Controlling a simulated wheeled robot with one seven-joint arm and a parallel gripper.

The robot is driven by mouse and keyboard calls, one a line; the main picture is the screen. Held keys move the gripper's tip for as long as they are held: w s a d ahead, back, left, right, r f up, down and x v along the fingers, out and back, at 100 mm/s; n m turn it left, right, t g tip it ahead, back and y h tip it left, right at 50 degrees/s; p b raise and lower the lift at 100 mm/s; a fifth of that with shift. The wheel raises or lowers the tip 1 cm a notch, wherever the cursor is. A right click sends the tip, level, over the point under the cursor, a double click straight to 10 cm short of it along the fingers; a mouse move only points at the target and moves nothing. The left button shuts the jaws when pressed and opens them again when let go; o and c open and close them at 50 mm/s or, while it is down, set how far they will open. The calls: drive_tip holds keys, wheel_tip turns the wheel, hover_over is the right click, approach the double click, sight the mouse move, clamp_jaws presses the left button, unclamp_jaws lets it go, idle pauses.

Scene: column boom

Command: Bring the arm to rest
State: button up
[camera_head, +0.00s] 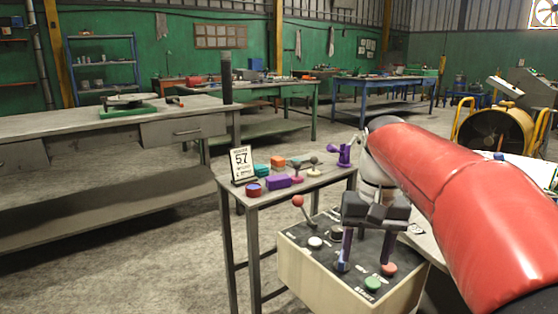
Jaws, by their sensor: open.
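My gripper (352,254) shows at the end of my red arm, right of centre in the head view. The panel carries a red-knobbed lever (298,201), a white button (315,242), a green button (373,284) and a red button (389,269). The fingertips are close to the panel near the green and red buttons; I cannot tell whether they touch it.
Behind the box stands a narrow table (228,190) with a sign (241,164), coloured blocks and a purple clamp-like thing (345,156). A long workbench (60,125) is at the left. A yellow-framed drum (492,133) is at the right. Bare floor lies between the benches.

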drive_tip(key=s+f+t, duration=0.3)
drive_tip(key=s+f, duration=0.1)
drive_tip(key=s, duration=0.3)
drive_tip(key=s+f+n+t, duration=0.1)
drive_tip(key=s+f+t, duration=0.2)
drive_tip(key=s, duration=0.5)
drive_tip(key=shift+s+a+f+h, duration=0.3)
drive_tip(key=shift+a+f, duration=0.05)
drive_tip(key=shift+f, duration=0.5)
drive_tip(key=shift+s+f, duration=0.25)
drive_tip(key=shift+f, duration=0.15)
drive_tip(key=shift+c, duration=0.4)
